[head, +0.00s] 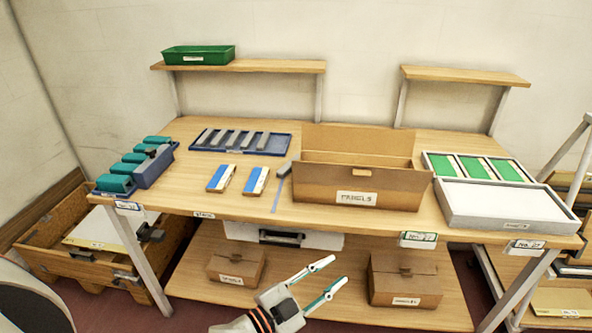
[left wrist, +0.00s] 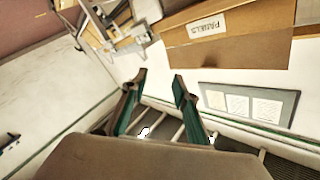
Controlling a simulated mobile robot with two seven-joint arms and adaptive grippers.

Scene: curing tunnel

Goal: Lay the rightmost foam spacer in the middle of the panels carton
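The panels carton (head: 315,190) is an open brown box with a "PANELS" label, standing mid-table; its inside floor is hidden from the head view. It also shows in the left wrist view (left wrist: 240,47). Several grey bars, which look like the foam spacers (head: 264,141), lie side by side in a dark blue tray (head: 202,148) left of the carton. Another grey block (head: 284,169) sits apart, close to the carton's left side. My left gripper (head: 337,271) is open and empty, in front of the table and below its top; it also shows in the left wrist view (left wrist: 160,84). My right gripper is out of view.
Two blue-and-white blocks (head: 256,181) lie left of the carton beside a blue tape strip (head: 278,196). A grey tray (head: 508,205) and green panels (head: 474,168) are at the right. Small cartons (head: 405,285) stand on the lower shelf.

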